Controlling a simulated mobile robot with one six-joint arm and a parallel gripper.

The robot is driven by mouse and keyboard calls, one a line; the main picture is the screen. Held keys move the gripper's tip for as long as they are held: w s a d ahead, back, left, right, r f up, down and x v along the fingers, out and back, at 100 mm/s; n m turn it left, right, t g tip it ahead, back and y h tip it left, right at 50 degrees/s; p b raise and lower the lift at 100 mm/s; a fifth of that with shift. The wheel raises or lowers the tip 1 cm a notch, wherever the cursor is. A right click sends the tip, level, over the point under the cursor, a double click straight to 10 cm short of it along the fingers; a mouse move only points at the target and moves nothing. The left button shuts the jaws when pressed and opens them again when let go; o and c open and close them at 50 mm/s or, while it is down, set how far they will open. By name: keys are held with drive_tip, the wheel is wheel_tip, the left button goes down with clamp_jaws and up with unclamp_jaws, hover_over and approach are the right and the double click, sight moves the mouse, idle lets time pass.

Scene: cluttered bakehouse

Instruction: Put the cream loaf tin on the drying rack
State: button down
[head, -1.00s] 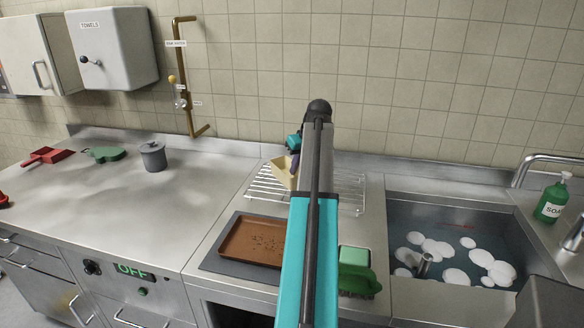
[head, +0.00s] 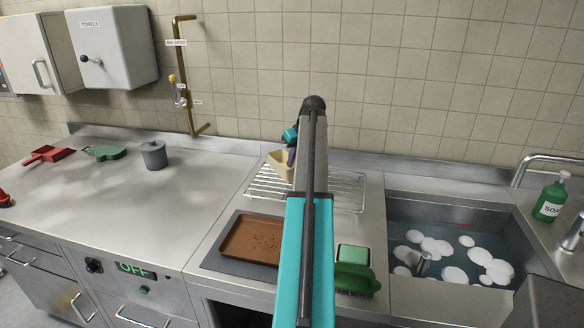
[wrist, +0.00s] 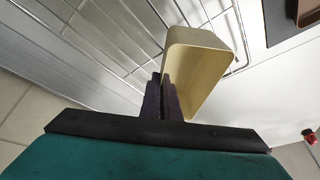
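The cream loaf tin (head: 279,165) is at the left part of the wire drying rack (head: 338,197) in the head view. In the wrist view the tin (wrist: 205,70) hangs at my gripper's fingers, tilted, with its wall between them. My gripper (wrist: 162,92) looks shut on that wall; in the head view it (head: 291,152) is partly hidden behind my arm. The rack's wires (wrist: 110,40) lie beyond the tin. Whether the tin touches the rack is not clear.
A brown baking tray (head: 232,248) with crumbs lies in front of the rack. A green brush (head: 356,280) and a green block (head: 353,255) sit beside the sink (head: 400,215). A grey canister (head: 154,156) stands on the left counter.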

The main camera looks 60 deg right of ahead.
drive_tip(key=shift+w+d, duration=0.35)
drive_tip(key=shift+d, duration=0.05)
drive_tip(key=shift+f+p, duration=0.65)
drive_tip(key=shift+f, duration=1.15)
drive_tip(key=shift+f, duration=0.15)
drive_tip(key=c, duration=2)
unclamp_jaws()
drive_tip(key=shift+b+v, duration=0.95)
drive_tip(key=shift+v, duration=5.2)
